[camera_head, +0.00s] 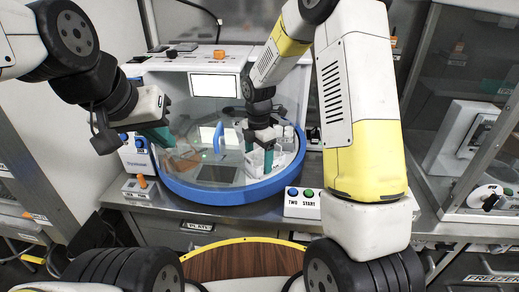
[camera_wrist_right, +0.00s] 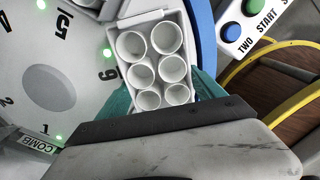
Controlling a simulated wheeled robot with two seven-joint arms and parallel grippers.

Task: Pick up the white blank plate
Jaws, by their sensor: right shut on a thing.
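A white plate (camera_wrist_right: 152,62) with several round, open wells shows in the right wrist view. My right gripper (camera_head: 261,157) reaches down inside the round blue-rimmed machine. Its teal fingers are on either side of the plate and shut on it. In the head view the plate is mostly hidden by the gripper and the clear cover. My left gripper (camera_head: 155,136) hangs left of the machine with its teal fingertips over the rim area; I cannot tell whether they are apart.
The machine's blue rim (camera_head: 229,193) surrounds a disc (camera_wrist_right: 45,80) with numbered positions and green lights. A button box (camera_head: 302,203) marked "TWO START" stands at its right front. A small box with an orange knob (camera_head: 141,182) is at left. A wooden surface (camera_head: 243,259) with a yellow edge is in front.

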